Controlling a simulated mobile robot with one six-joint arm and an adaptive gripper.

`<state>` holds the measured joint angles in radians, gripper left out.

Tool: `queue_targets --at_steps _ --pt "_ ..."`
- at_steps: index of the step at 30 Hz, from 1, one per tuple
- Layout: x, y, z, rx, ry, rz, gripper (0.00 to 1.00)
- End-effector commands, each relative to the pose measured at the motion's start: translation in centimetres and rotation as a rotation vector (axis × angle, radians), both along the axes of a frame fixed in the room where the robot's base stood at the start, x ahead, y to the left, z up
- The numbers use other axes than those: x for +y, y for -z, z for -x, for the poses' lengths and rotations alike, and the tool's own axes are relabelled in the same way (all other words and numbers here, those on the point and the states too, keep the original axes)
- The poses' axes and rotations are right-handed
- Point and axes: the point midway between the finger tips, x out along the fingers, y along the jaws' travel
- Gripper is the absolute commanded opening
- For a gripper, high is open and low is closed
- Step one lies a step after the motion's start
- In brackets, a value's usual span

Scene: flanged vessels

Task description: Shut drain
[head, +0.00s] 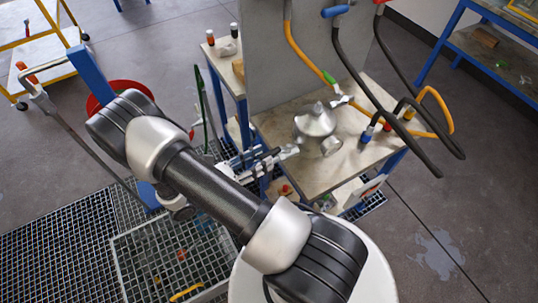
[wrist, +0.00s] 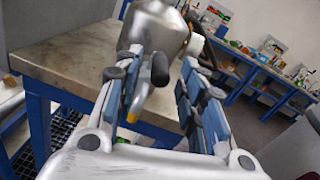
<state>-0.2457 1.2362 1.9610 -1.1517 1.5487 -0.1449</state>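A silver metal vessel (head: 315,122) stands on the light table top in the head view. Its rounded body (wrist: 155,28) fills the top middle of the wrist view. A short black handle (wrist: 160,69) shows low on the vessel, with a silver outlet running down to a yellow-orange tip (wrist: 134,118); I take these to be the drain. My gripper (head: 289,153) is at the table's near left edge, close to the vessel. In the wrist view my gripper (wrist: 158,78) is open, its blue-padded fingers to either side of the handle. Contact with the handle cannot be told.
The table (head: 266,125) has a grey upright panel (head: 290,60) behind the vessel. Several coloured hoses, one orange (head: 305,60), hang over its right side. A floor grating (head: 60,245) lies at lower left. Workbenches (wrist: 270,75) stand far right in the wrist view.

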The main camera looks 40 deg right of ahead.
Motion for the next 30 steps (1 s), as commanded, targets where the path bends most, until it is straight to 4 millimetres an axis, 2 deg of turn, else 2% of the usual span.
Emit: queue_targets --at_steps 3,7,18,30 --pt "-1.9 0.1 0.4 0.002 0.003 -0.001 0.37" --pt "-3.1 0.1 0.6 0.001 0.001 -0.001 0.37" --pt "-3.6 0.0 0.6 0.001 0.000 -0.001 0.37" --pt "-3.5 0.0 0.6 0.001 0.000 0.000 0.10"
